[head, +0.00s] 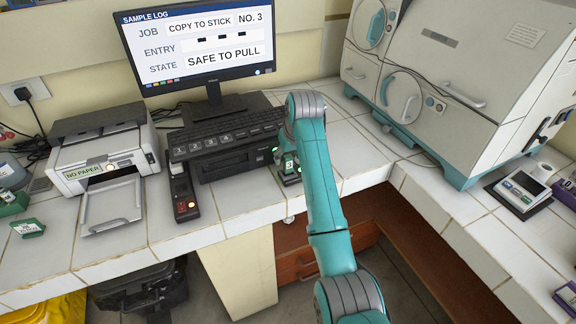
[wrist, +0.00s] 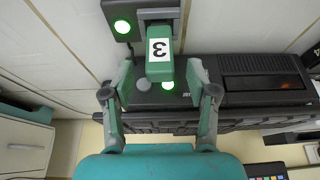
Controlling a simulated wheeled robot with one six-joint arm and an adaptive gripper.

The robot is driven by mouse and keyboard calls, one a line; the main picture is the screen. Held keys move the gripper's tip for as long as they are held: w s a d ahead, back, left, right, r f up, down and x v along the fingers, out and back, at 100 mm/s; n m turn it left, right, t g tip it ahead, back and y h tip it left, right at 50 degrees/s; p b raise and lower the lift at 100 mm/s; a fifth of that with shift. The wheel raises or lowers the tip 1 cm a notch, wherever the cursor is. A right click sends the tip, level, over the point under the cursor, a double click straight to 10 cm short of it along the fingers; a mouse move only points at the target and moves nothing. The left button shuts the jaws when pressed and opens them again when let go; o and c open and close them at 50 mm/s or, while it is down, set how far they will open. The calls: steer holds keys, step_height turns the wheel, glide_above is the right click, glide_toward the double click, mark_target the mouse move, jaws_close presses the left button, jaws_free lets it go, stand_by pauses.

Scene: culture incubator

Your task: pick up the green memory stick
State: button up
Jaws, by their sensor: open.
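The green memory stick (wrist: 160,66), with a white label reading 3, sits at a dark socket in the wrist view. In the head view it shows small at the end of my arm (head: 289,163). My gripper (wrist: 161,76) is open, with one finger on each side of the stick. Gaps show between the fingers and the stick, so it is not gripped. The monitor (head: 197,45) reads "COPY TO STICK", "NO. 3" and "SAFE TO PULL". In the head view my arm hides much of the gripper.
Green lights glow near the stick. A small box with a red display (head: 184,195), a printer (head: 105,160) and another green piece (head: 27,229) are further left. An incubator (head: 455,75) stands right.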

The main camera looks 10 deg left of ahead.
steer(key=shift+w+f, duration=0.15)
steer(key=shift+f, duration=0.3)
steer(key=c, duration=1)
steer(key=shift+r, duration=0.15)
